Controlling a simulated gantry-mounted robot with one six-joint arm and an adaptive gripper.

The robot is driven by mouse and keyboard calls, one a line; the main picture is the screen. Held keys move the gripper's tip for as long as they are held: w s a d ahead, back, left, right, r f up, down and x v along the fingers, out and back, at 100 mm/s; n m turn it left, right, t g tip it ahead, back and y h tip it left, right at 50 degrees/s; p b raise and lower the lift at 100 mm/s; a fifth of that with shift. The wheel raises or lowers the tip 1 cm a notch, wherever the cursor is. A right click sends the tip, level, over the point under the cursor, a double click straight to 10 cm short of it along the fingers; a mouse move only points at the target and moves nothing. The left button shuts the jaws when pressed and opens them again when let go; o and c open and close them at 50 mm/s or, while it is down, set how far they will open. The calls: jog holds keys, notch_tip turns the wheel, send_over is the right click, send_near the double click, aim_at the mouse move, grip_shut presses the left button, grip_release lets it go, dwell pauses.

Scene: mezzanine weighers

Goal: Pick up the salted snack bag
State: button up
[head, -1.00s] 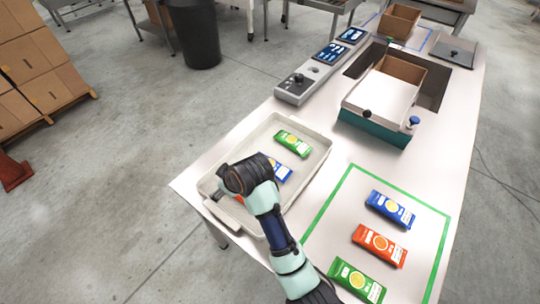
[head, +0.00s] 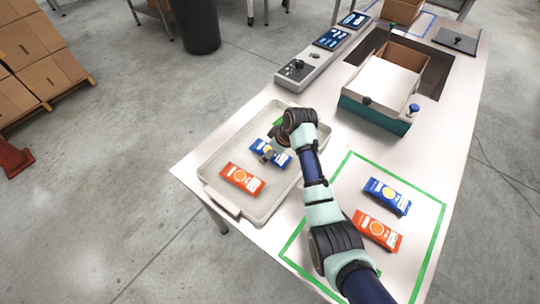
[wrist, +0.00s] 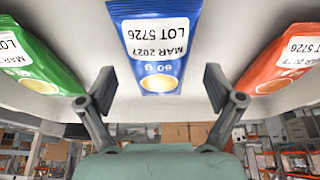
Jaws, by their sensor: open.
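Three snack bags lie in the shallow pale tray (head: 222,165): a blue one (head: 281,158), an orange one (head: 242,179), and a green one (head: 278,122) mostly hidden behind my arm. Their flavour names are too small to read, so I cannot tell which is the salted one. My gripper (head: 268,153) is open and empty, over the blue bag's near end in the head view. In the wrist view the blue bag (wrist: 155,40) lies centred ahead of the spread fingers (wrist: 155,88). The green bag (wrist: 36,60) is to the left and the orange bag (wrist: 285,60) to the right.
A green-taped square (head: 349,160) on the table, right of the tray, holds a blue bag (head: 387,196), an orange bag (head: 377,230) and a green bag mostly hidden by my arm. A teal-sided weigher (head: 372,112) and a control panel (head: 310,67) stand behind.

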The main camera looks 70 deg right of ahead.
jog(key=shift+w+d+f, duration=0.1)
jog(key=shift+w+f, duration=0.1)
jog(key=shift+f, duration=0.25)
jog(key=c, duration=1.2)
jog(key=shift+r, duration=0.1)
jog(key=shift+c, duration=0.2)
